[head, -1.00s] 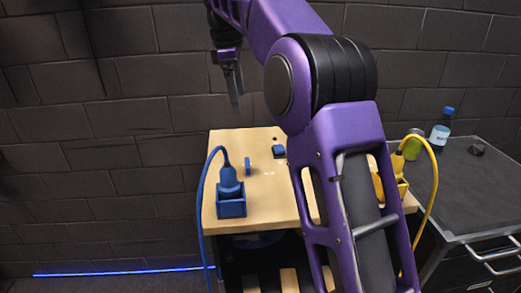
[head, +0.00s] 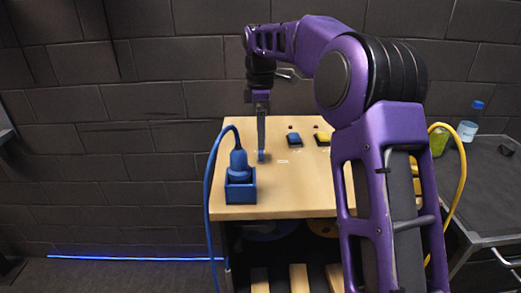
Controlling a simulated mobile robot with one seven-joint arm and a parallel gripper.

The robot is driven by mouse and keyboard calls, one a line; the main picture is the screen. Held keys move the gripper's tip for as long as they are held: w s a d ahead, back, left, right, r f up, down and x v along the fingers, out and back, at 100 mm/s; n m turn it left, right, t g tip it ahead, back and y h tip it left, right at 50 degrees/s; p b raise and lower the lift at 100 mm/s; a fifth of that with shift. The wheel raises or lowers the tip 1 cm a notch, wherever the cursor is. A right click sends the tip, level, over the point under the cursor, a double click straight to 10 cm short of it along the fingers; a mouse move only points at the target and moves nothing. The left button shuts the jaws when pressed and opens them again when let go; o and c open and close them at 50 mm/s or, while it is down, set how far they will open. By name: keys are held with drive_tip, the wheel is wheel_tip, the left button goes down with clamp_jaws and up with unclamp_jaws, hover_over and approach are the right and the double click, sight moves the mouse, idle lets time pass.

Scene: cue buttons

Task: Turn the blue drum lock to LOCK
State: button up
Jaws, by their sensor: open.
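The blue drum lock appears to be the small upright blue piece (head: 261,157) on the wooden table (head: 300,196), with faint label marks to its right. My gripper (head: 261,147) points straight down at it. The fingers are open but seen edge-on, overlapping in the picture and partly covering the blue piece. I cannot tell whether they straddle or touch it. The label wording and the lock's turn position are too small to read.
A blue plug (head: 239,165) with a cable stands in a blue box (head: 240,191) at the table's front left. A blue button (head: 295,140) and a yellow button (head: 323,138) sit behind. A grey cart (head: 487,195) with a bottle (head: 468,128) stands right. My arm hides the table's right side.

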sight(260, 154)
drive_tip(key=shift+f+b, duration=0.35)
drive_tip(key=shift+f, duration=1.85)
drive_tip(key=shift+c, duration=0.3)
drive_tip(key=c, duration=1.3)
drive_tip(key=shift+o, duration=0.2)
